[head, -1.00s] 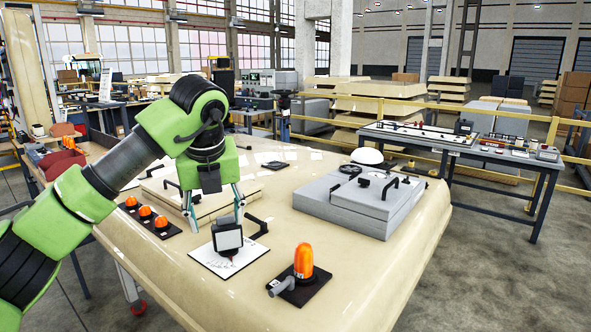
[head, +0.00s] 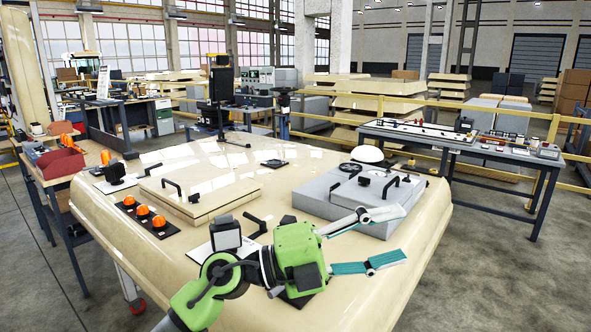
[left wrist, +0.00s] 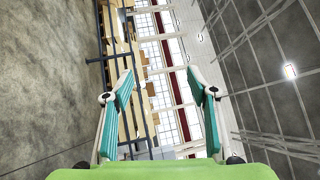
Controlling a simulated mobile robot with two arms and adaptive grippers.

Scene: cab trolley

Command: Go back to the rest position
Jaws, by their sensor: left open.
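My left gripper (head: 386,238) is open and empty. It sits low in the middle of the head view, above the front right part of the cream cab trolley (head: 425,230), with its fingers pointing right. In the left wrist view its two teal-padded fingers (left wrist: 160,95) stand wide apart, with only floor, windows and ceiling beyond them. My right gripper is not in view.
A grey hatch box (head: 345,205) and a cream hatch panel (head: 200,195) are on the trolley. A work table (head: 460,140) stands at the right, before a yellow railing.

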